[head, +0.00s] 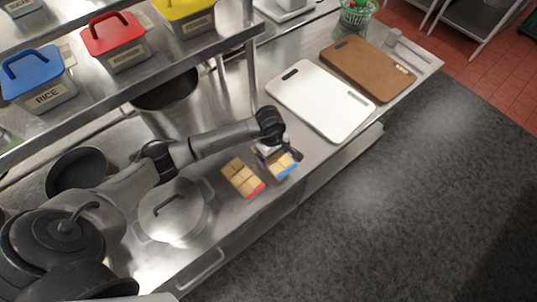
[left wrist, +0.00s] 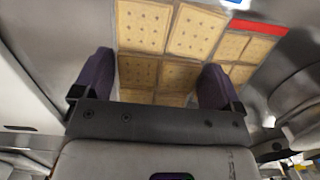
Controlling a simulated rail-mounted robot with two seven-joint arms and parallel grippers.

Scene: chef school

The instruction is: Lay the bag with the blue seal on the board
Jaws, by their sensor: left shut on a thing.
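The bag with the blue seal (head: 284,166) holds square crackers and is at the counter's front, with its blue edge toward the lower right. My left gripper (head: 276,153) is over its far end and shut on it. In the left wrist view the same bag (left wrist: 160,72) lies between the fingers of my left gripper (left wrist: 152,85). I cannot tell whether it touches the counter. The white board (head: 320,100) lies flat and bare further right along the counter, and a brown board (head: 368,68) lies beyond it. My right gripper is out of view.
A bag with a red seal (head: 243,178) lies just left of the blue-sealed one. A lidded pot (head: 174,211) stands further left. A shelf with coloured-lid bins (head: 112,42) overhangs the back. Bare counter lies between the bags and the white board.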

